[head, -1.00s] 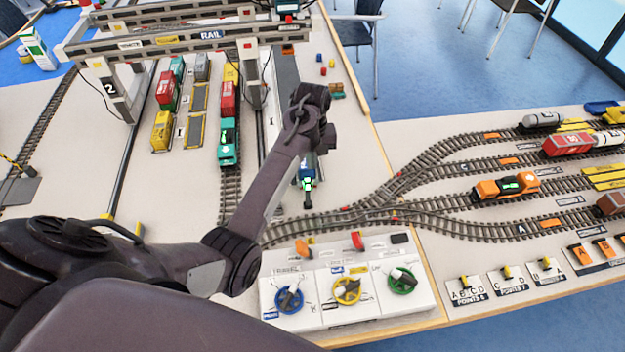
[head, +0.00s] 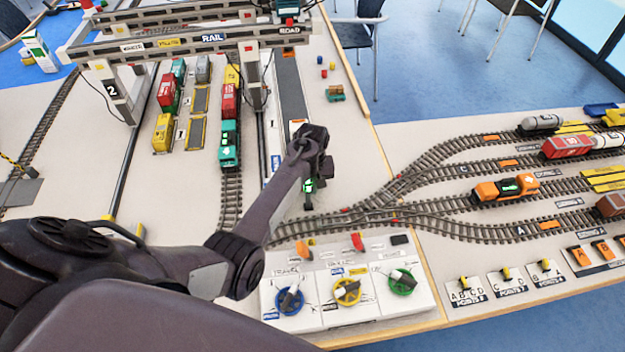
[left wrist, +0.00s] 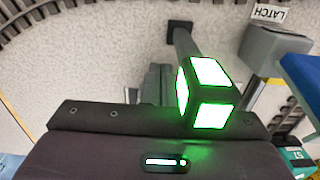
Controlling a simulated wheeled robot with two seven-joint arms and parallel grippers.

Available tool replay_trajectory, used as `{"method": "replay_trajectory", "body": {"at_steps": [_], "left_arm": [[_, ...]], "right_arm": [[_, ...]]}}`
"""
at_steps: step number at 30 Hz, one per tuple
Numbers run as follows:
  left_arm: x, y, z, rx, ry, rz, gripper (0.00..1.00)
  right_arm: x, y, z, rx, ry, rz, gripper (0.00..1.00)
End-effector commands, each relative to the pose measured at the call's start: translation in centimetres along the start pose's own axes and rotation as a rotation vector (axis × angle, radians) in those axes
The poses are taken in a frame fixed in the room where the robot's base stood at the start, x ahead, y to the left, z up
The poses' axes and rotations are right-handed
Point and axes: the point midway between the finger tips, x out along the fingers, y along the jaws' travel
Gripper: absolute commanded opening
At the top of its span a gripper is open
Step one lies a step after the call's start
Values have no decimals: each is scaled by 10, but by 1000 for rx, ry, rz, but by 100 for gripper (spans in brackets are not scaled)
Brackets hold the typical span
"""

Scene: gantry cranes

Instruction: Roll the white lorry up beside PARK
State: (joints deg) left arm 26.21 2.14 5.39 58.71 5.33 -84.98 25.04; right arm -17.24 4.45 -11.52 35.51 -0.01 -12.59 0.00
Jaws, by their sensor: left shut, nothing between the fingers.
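I cannot make out a white lorry for certain in either view. A small white and orange patch (head: 297,125) shows on the grey road strip (head: 290,88), just behind my left arm, too small to identify. No PARK lettering is readable. My left gripper (head: 322,172) is over the table right of the road strip, pointing down, its tips largely hidden by the wrist. In the left wrist view its dark fingers (left wrist: 152,92) are shut and empty. Beside them stands a post with a green-lit cube (left wrist: 207,92), also in the head view (head: 308,186). My right gripper is not in view.
A grey block labelled LATCH (left wrist: 268,45) stands near the lit post. The gantry crane (head: 210,40) spans the tracks at left. A control panel (head: 345,285) with coloured wheels is in front. Curved tracks (head: 430,215) fill the right. A small teal vehicle (head: 336,93) is near the table edge.

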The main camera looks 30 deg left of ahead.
Motion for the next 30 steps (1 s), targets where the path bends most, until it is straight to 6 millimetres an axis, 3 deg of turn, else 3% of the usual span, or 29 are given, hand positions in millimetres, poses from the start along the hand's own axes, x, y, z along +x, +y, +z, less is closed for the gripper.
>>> {"method": "replay_trajectory", "body": {"at_steps": [10, 20, 30], "left_arm": [[1, 0, -3, 0, 0, 0, 0], [2, 0, -42, -1, 1, 1, 0], [1, 0, -42, 0, -2, -1, 0]], "right_arm": [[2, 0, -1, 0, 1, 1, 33], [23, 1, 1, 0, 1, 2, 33], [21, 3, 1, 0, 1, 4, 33]]}}
